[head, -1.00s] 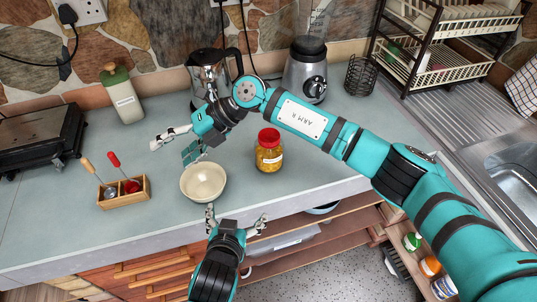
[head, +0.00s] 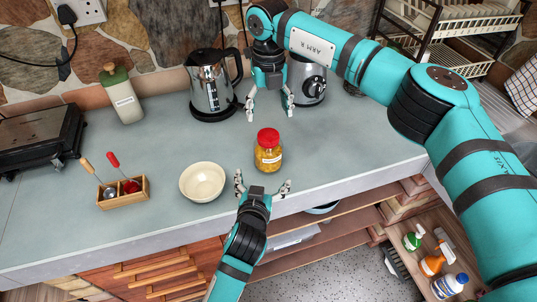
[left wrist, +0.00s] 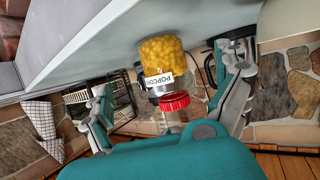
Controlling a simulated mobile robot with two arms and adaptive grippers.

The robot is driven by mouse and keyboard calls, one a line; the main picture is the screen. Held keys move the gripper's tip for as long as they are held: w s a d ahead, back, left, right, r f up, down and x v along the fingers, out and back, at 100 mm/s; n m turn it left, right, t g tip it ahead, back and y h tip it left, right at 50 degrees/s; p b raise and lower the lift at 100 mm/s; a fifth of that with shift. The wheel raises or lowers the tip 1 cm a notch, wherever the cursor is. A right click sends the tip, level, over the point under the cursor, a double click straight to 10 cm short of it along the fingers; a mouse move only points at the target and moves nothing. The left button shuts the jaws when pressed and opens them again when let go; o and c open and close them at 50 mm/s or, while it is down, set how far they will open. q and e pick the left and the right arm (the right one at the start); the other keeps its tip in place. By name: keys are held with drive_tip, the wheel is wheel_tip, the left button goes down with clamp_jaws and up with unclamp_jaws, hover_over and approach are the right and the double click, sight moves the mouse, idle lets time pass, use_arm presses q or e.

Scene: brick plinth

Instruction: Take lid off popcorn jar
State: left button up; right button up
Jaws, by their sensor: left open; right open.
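The popcorn jar (head: 268,158) stands upright on the counter, a clear jar of yellow kernels with a white label. Its red lid (head: 268,136) is on top. In the left wrist view the jar (left wrist: 160,58) and red lid (left wrist: 173,101) show between my fingers, with the label reading POPCORN. My left gripper (head: 262,187) is open at the counter's front edge, just in front of the jar and not visibly touching it. My right gripper (head: 269,112) is open and empty behind the jar, pointing down near the kettle and blender.
A cream bowl (head: 202,182) sits left of the jar. A wooden box (head: 124,192) with utensils is farther left. A kettle (head: 212,85) and a blender (head: 306,82) stand behind. The counter right of the jar is clear; open shelves lie below its front edge.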

sight(266, 167)
use_arm(q)
drive_tip(key=x, duration=0.9)
drive_tip(key=shift+r, duration=0.1)
